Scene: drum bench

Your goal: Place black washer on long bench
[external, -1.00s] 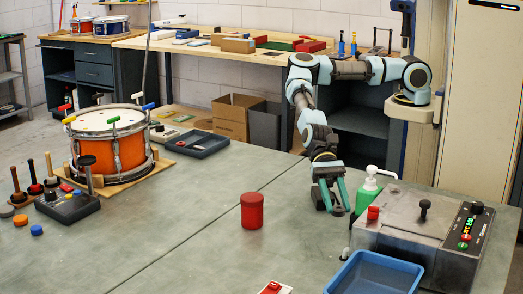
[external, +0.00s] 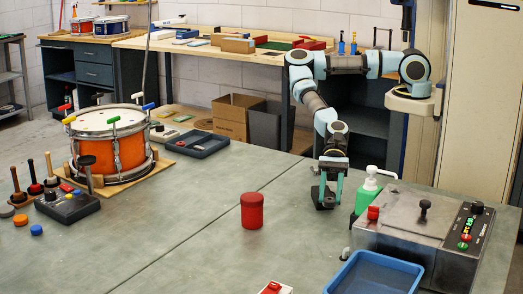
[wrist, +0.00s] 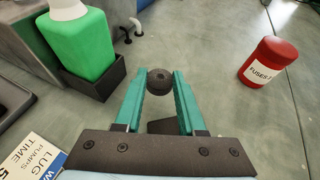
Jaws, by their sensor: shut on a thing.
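My gripper (external: 326,198) points down just above the large grey bench top (external: 190,240), left of the green bottle. In the wrist view its teal fingers (wrist: 165,88) are closed on a small, dark, rounded piece with a small hole in its face, which I take as the black washer (wrist: 172,90). The fingers hide its sides. In the external view it is hard to tell from the dark fingertips. Whether it touches the bench top is unclear. A long wooden-topped bench (external: 170,43) stands at the back against the wall.
A green pump bottle (external: 367,192) and a grey machine (external: 405,228) stand close to the right. A red fuses jar (external: 254,211) stands to the left. A blue tray (external: 375,274) lies in front, an orange drum (external: 112,145) far left. The bench middle is largely clear.

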